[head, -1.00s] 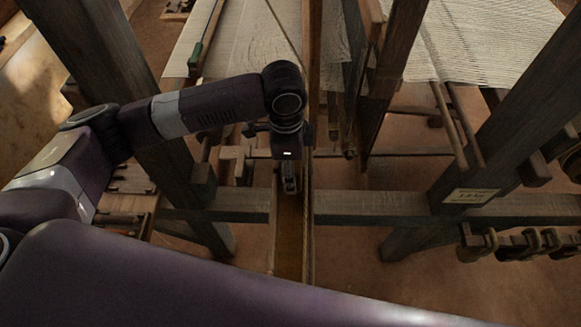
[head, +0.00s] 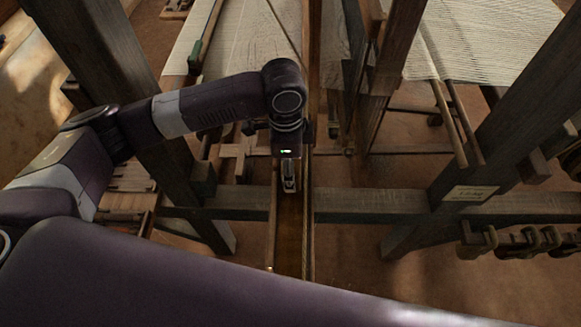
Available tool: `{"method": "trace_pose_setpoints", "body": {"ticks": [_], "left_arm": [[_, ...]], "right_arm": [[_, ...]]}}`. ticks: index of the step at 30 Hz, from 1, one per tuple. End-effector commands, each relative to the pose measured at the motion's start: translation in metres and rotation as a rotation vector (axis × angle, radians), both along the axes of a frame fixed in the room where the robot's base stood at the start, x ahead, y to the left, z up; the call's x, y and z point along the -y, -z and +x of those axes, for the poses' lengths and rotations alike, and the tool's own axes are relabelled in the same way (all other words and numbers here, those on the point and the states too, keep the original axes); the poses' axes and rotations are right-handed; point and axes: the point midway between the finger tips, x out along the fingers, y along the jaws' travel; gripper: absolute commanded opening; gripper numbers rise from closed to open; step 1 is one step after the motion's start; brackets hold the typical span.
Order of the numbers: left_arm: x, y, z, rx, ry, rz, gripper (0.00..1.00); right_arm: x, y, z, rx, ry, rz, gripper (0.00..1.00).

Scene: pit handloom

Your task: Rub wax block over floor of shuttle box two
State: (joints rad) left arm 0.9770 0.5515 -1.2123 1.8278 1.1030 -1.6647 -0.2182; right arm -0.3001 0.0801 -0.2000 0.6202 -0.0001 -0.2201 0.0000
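The shuttle box (head: 289,238) is a narrow wooden trough in the middle of the head view. It has a brown floor between two thin upright side walls and runs toward the bottom of the picture. My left gripper (head: 289,186) points down from the arm's wrist into the far part of this trough, between the walls. Its fingers look small and close together from above. I cannot tell whether they touch the floor. No wax block can be made out; the gripper may hide it. My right gripper is not in view.
Dark loom posts (head: 468,142) and a cross beam (head: 370,206) stand around the trough. Pale warp threads (head: 480,45) stretch at the top right, and cloth (head: 238,45) lies at the top left with a green-handled tool (head: 195,55). Wooden pieces hang at right.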

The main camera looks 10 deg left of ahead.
Motion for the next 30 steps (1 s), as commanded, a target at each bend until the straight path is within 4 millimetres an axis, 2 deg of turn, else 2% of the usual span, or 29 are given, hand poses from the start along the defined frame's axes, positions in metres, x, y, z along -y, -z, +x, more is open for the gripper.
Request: {"method": "trace_pose_setpoints", "body": {"ticks": [5, 14, 30], "left_arm": [[-0.001, 0.001, 0.011, 0.002, -0.001, -0.002, 0.21], [-0.002, 0.0, 0.012, 0.003, 0.0, -0.001, 0.21], [-0.001, -0.063, 0.012, 0.005, 0.001, -0.004, 0.21]], "right_arm": [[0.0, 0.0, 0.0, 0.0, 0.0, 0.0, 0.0], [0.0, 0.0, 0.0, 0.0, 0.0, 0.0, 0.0], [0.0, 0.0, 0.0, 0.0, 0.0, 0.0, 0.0]]}}
